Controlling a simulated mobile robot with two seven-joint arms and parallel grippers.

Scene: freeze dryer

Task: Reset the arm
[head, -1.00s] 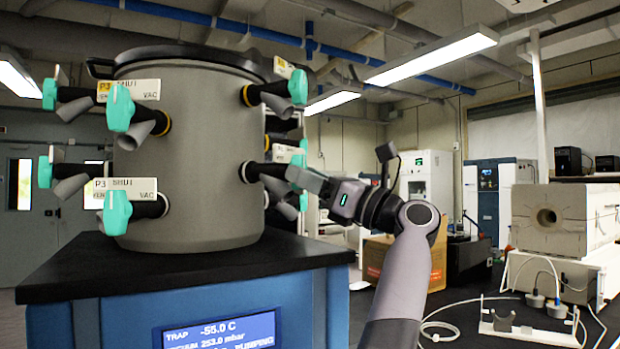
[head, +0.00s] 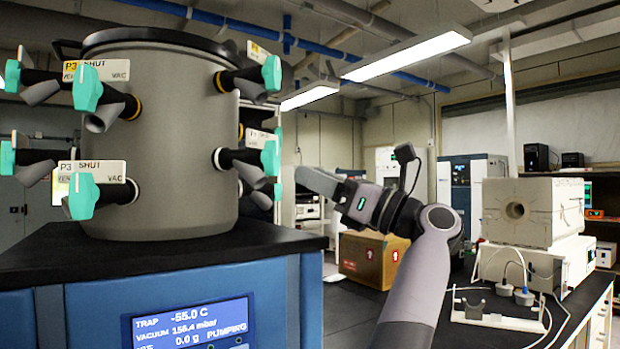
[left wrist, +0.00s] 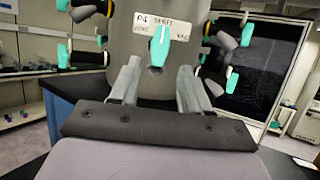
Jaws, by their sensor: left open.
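My left gripper (head: 318,182) is in the middle of the head view, right of the grey drum of the freeze dryer (head: 175,150) and apart from its valves. Its arm comes up from the bottom. In the left wrist view the two fingers of my left gripper (left wrist: 157,82) are spread with nothing held between them. Beyond them is a teal valve handle (left wrist: 160,46) with a label reading P4 SHUT. My right gripper is in neither view.
The drum stands on a black top (head: 255,243) over a blue cabinet with a display (head: 190,325). A cardboard box (head: 372,258) is behind my arm. A furnace block (head: 532,212) stands on a bench at right.

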